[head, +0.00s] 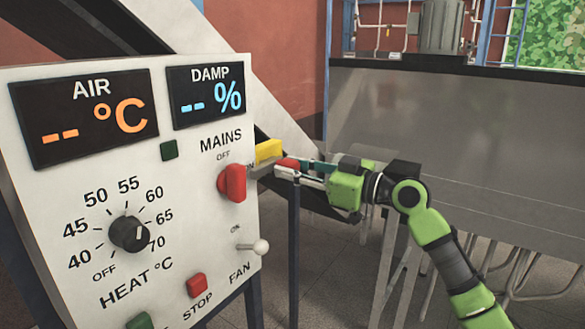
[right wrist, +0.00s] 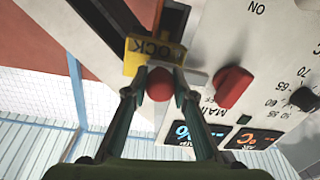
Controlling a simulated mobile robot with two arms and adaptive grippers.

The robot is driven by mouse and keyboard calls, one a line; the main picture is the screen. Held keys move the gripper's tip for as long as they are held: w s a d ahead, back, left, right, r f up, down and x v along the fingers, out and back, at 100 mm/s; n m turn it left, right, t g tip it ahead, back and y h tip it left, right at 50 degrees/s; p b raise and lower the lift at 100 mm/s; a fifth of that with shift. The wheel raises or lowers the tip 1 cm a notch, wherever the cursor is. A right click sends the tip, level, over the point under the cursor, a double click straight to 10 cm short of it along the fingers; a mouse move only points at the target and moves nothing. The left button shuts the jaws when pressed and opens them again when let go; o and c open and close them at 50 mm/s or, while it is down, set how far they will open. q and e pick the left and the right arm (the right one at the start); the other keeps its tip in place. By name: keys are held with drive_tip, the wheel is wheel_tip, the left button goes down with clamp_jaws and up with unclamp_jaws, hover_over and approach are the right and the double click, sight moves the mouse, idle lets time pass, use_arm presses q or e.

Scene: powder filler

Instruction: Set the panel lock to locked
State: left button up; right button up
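The panel lock is a red ball knob (right wrist: 160,84) beside a yellow tag (right wrist: 150,56) with the letters "OCK" readable, at the panel's edge. In the head view the knob (head: 287,163) and the yellow tag (head: 268,150) show at the right side of the white control panel (head: 190,225). My right gripper (head: 291,168) reaches in from the right, its two fingers on either side of the knob. In the right wrist view the fingertips sit close against the knob and look shut on it. The tag's lettering is partly hidden. My left gripper is not in view.
The panel carries a red MAINS switch (head: 232,183) close to the fingers, a HEAT dial (head: 129,234), a FAN toggle (head: 258,246) and a red STOP button (head: 196,285). A large grey metal tank (head: 450,150) stands behind my right arm.

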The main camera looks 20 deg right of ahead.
sight(268, 170)
clamp_jaws()
drive_tip(key=shift+s+a, duration=0.55)
drive_tip(key=shift+a, duration=0.15)
drive_tip(key=shift+s+a, duration=0.5)
drive_tip(key=shift+a, duration=0.2)
drive_tip(key=shift+f, duration=0.1)
drive_tip(key=shift+o, duration=2.3)
unclamp_jaws()
drive_tip(key=shift+o, duration=1.4)
drive_tip(key=shift+s, duration=0.1)
